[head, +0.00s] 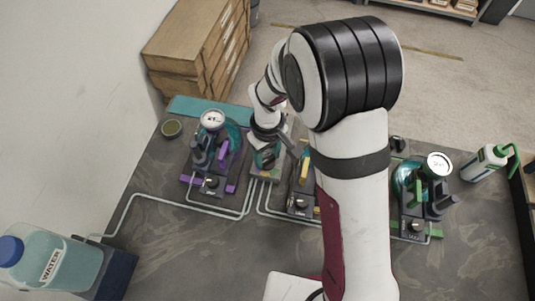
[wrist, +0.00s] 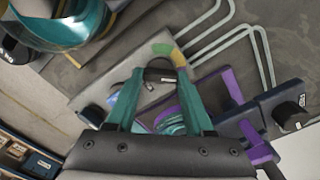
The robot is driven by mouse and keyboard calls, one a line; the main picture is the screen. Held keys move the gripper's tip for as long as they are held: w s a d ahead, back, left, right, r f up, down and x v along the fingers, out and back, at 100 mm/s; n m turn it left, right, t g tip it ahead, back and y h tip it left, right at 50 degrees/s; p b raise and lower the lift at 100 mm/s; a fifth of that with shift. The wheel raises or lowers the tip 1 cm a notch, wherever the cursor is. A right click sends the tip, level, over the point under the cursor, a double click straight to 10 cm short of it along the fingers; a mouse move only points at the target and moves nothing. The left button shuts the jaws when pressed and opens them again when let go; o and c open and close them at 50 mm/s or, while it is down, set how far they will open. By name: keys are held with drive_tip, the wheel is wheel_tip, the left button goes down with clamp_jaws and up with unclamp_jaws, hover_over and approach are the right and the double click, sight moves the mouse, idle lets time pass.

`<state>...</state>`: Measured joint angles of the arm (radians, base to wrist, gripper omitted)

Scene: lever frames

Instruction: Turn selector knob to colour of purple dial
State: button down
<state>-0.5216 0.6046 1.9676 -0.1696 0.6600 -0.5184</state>
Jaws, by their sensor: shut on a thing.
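The selector plate (head: 262,177) is a small grey panel in the middle of the bench. In the wrist view the plate (wrist: 110,82) has green and yellow colour marks near one edge. The dark selector knob (wrist: 160,71) sits between the teal fingertips of my gripper (wrist: 158,78), which is shut on it. In the head view my gripper (head: 267,158) is over the plate and hides most of the knob, so its pointing direction is unclear. The purple unit, with its round white dial (head: 212,119), stands left of the plate; the dial's reading is too small to tell.
A unit with yellow parts (head: 304,168) stands right of the plate, partly behind my arm. A green-trimmed unit with a white dial (head: 438,164) is farther right. Pipes (head: 165,199) run along the bench to a water container (head: 52,262) at lower left.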

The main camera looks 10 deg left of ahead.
sight(268, 159)
drive_tip(key=shift+m, duration=0.8)
drive_tip(key=shift+c, duration=1.4)
unclamp_jaws()
wheel_tip(268, 159, up, 16)
drive_tip(key=shift+f, duration=0.1)
